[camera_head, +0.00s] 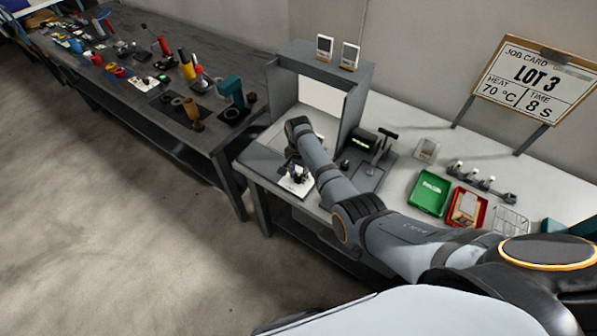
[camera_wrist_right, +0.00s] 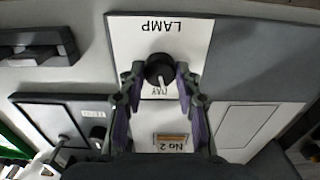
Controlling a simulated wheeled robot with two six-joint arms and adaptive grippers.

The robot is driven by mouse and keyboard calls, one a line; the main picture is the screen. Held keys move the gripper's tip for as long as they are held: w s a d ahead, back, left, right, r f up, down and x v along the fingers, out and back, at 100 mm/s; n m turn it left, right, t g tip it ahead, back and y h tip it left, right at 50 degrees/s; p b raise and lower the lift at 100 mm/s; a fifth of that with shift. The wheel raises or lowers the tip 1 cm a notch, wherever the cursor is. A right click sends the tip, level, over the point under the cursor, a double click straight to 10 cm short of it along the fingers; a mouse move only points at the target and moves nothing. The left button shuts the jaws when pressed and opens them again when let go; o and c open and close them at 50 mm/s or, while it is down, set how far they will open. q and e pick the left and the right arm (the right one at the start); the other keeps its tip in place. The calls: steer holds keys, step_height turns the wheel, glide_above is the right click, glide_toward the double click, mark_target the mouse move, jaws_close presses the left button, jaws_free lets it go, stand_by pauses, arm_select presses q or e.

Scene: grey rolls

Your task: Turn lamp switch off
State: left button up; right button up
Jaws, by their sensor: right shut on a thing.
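The lamp switch is a round black knob (camera_wrist_right: 159,70) with a white pointer mark, on a white panel (camera_wrist_right: 185,30) lettered LAMP. In the right wrist view the lettering is upside down, and the pointer lies toward a label reading DAY, partly hidden by the knob and fingers. My right gripper (camera_wrist_right: 157,82) has its two fingertips closed on the sides of the knob. In the head view my right gripper (camera_head: 297,175) is over the white panel (camera_head: 293,189) at the bench's front left; the knob is hard to make out there. My left gripper is out of view.
A grey booth (camera_head: 353,107) stands behind my right gripper. A job card board (camera_head: 533,82) stands at the back. A tool-covered bench (camera_head: 150,72) is at left.

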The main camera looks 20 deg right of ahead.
mark_target(298, 176)
steer(key=n+p, duration=0.1)
steer(key=n, duration=0.3)
steer(key=shift+r+n+p, duration=0.1)
steer(key=shift+n+p, duration=0.2)
steer(key=shift+p, duration=0.1)
steer(key=n+p, duration=0.1)
steer(key=n, duration=0.3)
steer(key=shift+n, duration=0.3)
steer(key=o, duration=1.1)
steer(key=shift+o, duration=0.2)
step_height(298, 176, up, 12)
